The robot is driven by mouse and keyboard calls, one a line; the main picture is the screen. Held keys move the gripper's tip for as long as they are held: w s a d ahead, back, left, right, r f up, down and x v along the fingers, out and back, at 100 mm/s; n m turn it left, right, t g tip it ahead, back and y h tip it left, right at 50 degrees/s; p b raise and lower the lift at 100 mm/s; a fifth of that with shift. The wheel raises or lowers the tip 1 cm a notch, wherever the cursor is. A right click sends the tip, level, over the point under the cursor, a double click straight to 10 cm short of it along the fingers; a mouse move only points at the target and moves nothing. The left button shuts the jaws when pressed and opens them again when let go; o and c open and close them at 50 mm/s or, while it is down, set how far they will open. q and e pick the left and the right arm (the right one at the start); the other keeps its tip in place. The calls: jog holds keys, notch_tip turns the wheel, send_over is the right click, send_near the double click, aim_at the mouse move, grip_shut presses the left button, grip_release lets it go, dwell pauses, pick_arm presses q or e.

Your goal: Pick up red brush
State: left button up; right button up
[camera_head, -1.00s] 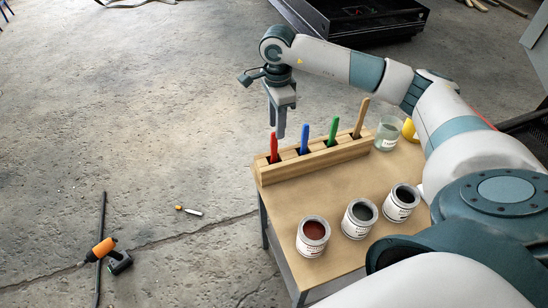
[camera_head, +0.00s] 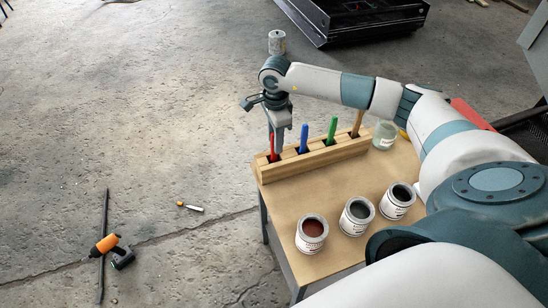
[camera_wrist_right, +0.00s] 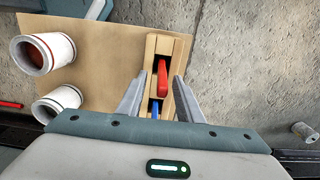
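The red brush (camera_head: 271,147) stands upright in the leftmost slot of the wooden holder (camera_head: 318,160). It also shows in the right wrist view (camera_wrist_right: 162,79), between the two fingers. My right gripper (camera_head: 275,146) is above the holder's left end, pointing down, its fingers beside the brush handle. In the wrist view the right gripper (camera_wrist_right: 161,77) is open, with gaps on both sides of the brush. The brush's lower end is hidden in the holder. My left gripper is not in view.
Blue (camera_head: 304,139), green (camera_head: 332,130) and wooden-handled (camera_head: 357,123) brushes stand in the same holder. Paint cans (camera_head: 311,234) and a glass jar (camera_head: 385,134) are on the table (camera_head: 300,197). An orange drill (camera_head: 106,245) lies on the floor.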

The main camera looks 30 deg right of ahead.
aim_at(274, 160)
notch_tip(274, 160, down, 3)
jog(key=shift+w+a+r+p, duration=0.1)
jog(key=shift+w+a+p, duration=0.05)
jog(key=shift+p, duration=0.65)
jog(key=shift+f, duration=0.5)
grip_shut()
